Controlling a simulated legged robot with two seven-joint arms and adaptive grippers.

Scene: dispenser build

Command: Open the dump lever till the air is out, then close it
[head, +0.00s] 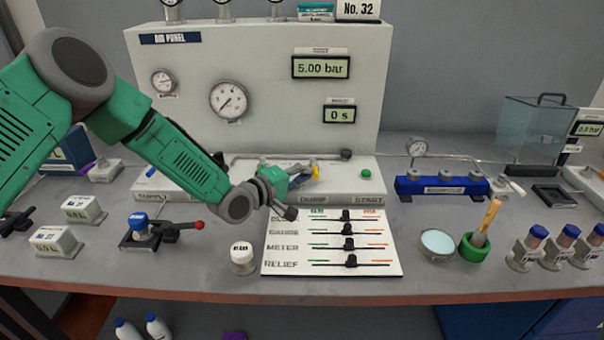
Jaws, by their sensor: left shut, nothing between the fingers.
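The air panel (175,100) stands at the back, with a ledge (340,193) in front marked DUMP and START. A small yellow piece (315,171) shows above the DUMP label and looks like the dump lever; its lower part and exact angle are unclear. My left gripper (306,176) is shut and empty, with its fingertips right beside the yellow piece. I cannot tell whether they touch it. The upper display (321,67) reads 5.00 bar and the lower display (340,115) reads 0 s. My right gripper is out of view.
A green button (366,173) sits above START. A white slider board (332,270) lies in front, with a white jar (243,257) beside it. A blue manifold (440,187), a green mortar (474,248) and several blue-capped bottles stand right. A red-handled valve (150,230) stands left.

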